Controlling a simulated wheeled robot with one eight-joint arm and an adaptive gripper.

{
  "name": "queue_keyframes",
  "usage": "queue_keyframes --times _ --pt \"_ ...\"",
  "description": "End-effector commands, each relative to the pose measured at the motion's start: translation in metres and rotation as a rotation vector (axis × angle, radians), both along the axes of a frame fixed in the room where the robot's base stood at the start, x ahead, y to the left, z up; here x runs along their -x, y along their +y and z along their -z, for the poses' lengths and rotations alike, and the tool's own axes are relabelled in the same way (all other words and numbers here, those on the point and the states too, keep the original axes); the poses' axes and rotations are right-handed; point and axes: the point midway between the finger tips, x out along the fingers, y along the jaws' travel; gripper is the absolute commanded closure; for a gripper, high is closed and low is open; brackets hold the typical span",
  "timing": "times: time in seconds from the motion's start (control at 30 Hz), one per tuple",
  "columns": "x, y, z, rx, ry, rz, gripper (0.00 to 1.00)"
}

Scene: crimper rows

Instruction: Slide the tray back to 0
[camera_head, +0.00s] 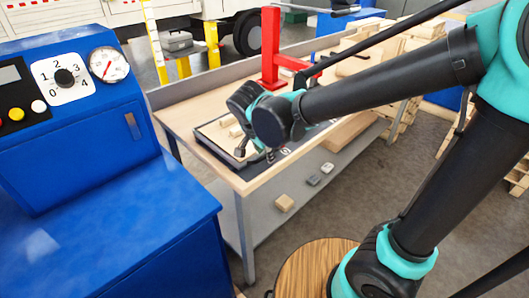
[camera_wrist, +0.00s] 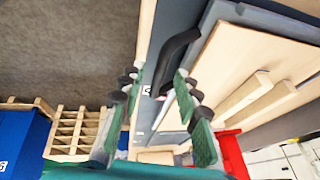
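The tray (camera_head: 213,149) is a shallow, dark-rimmed tray with a pale wooden floor, lying on the bench partly behind my gripper. In the wrist view, the tray (camera_wrist: 207,32) lies at the upper right with wooden bars on it. A black curved handle (camera_wrist: 180,55) reaches from the tray side down between my fingers. My gripper (camera_wrist: 155,105) is open, with a green finger on each side of the handle's end; I cannot tell whether they touch it. In the head view, my gripper (camera_head: 256,152) is low over the tray's front end. A small white mark (camera_wrist: 147,90) shows beside the handle; its digit is unclear.
A red press frame (camera_head: 271,50) stands on the bench behind my arm. A blue console (camera_head: 75,110) with a 0-to-4 dial (camera_head: 65,77) and a gauge (camera_head: 108,64) is at left. A round wooden top (camera_head: 300,270) is below.

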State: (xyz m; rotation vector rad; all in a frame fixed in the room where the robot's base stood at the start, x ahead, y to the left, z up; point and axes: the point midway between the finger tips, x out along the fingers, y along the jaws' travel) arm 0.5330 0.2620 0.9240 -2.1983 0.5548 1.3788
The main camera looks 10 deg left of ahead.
Motion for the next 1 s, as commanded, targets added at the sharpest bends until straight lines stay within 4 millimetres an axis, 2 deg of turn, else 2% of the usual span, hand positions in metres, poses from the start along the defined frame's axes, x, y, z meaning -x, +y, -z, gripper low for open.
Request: queue_keyframes --times 0.17,0.27,0.7,1.0 --pt "0.002 0.001 -0.007 0.001 -0.001 0.000 0.68" --pt "0.008 0.002 -0.018 0.000 -0.001 -0.001 0.68" --pt "0.041 0.008 -0.089 0.000 0.000 -0.002 0.68" --pt "0.050 0.010 -0.108 0.000 0.000 0.000 0.68"
